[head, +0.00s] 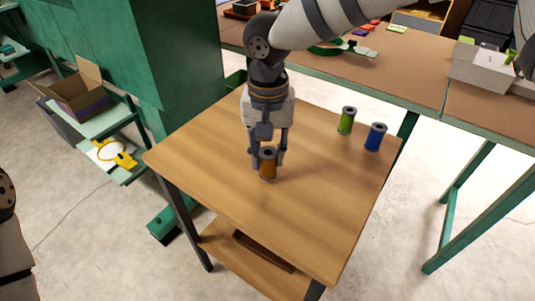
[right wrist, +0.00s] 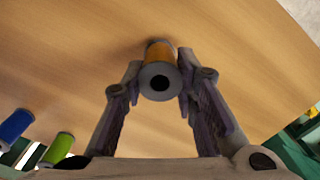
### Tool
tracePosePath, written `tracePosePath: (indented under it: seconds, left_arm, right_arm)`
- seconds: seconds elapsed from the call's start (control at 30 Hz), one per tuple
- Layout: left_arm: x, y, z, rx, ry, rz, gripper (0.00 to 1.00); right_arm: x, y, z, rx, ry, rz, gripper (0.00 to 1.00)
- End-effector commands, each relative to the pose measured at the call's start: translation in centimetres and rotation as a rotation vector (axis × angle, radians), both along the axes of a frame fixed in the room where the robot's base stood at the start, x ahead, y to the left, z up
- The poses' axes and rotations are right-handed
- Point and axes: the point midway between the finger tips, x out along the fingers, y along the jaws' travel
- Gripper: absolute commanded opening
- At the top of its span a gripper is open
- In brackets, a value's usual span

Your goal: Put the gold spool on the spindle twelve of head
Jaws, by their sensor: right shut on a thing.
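The gold spool (head: 268,165) stands upright on the small wooden table (head: 215,200), near its middle. My right gripper (head: 267,162) points down with its fingers on both sides of the spool and is shut on it. In the right wrist view the gold spool (right wrist: 160,68) sits between the fingertips of the gripper (right wrist: 158,82), its dark-holed end facing the camera. The lower end of the spool appears to be at the tabletop. The left gripper is not in view; only a part of my left arm shows at the left edge. I see no numbered spindle.
A green spool (head: 347,120) and a blue spool (head: 375,137) stand at the table's right back. A long brown bench (head: 400,75) runs behind, with a grey box (head: 480,70). A green machine frame (head: 165,60) rises at left. The table's front is clear.

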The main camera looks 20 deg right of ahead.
Motion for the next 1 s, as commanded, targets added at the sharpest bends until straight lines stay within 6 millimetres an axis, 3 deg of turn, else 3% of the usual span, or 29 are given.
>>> tracePosePath:
  seconds: [0.07,0.43,0.47,0.53,0.83,1.0]
  left_arm:
    - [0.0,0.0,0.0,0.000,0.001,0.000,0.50]
    - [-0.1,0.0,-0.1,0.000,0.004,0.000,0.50]
    - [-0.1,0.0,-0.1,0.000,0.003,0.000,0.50]
    - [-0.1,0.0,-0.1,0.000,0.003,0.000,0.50]
    - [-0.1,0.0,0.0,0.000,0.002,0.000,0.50]
    - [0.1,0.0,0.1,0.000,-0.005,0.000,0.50]
  right_arm:
    - [0.0,0.0,-0.8,-0.001,-0.002,0.000,0.04]
    - [0.0,0.0,-1.3,0.001,-0.001,-0.001,0.04]
    - [0.0,0.0,-1.2,0.000,-0.002,-0.001,0.31]
    - [0.0,0.0,-1.2,0.000,-0.002,-0.001,0.47]
    - [0.0,0.0,-1.0,-0.001,-0.004,-0.001,0.47]
    - [0.1,0.0,2.0,0.003,-0.008,-0.002,0.47]
